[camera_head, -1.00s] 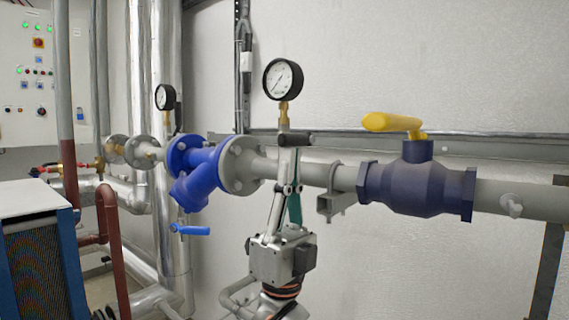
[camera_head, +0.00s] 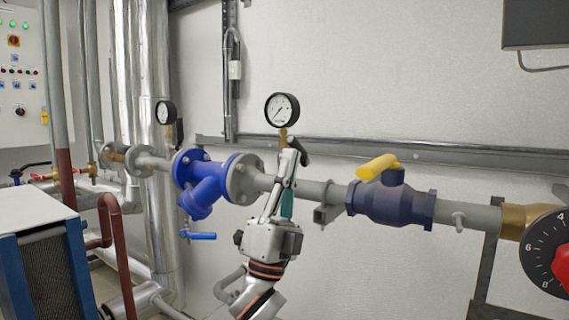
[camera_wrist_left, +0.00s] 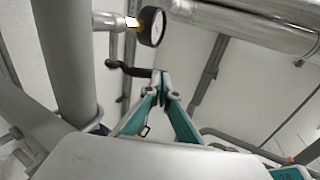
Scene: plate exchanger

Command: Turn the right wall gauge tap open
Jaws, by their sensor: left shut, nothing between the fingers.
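The right wall gauge (camera_head: 282,110) is a round white dial with a black rim, on a short brass stem above the grey pipe. Its tap has a black lever handle (camera_head: 300,152), sloping down to the right in the head view. My left gripper (camera_head: 288,158) is shut and empty, its fingertips up against the tap and hiding part of it and the stem. In the left wrist view, the gauge (camera_wrist_left: 151,26) is at the top, and the black handle (camera_wrist_left: 134,70) reaches to the fingertips (camera_wrist_left: 160,76); I cannot tell whether they touch. My right gripper is not in view.
The grey pipe (camera_head: 318,190) runs behind my left gripper. A blue strainer (camera_head: 205,182) is to the left, a dark valve with a yellow handle (camera_head: 378,167) to the right. Another gauge (camera_head: 166,112) is farther left. A red-knobbed dial (camera_head: 545,255) is at the right edge.

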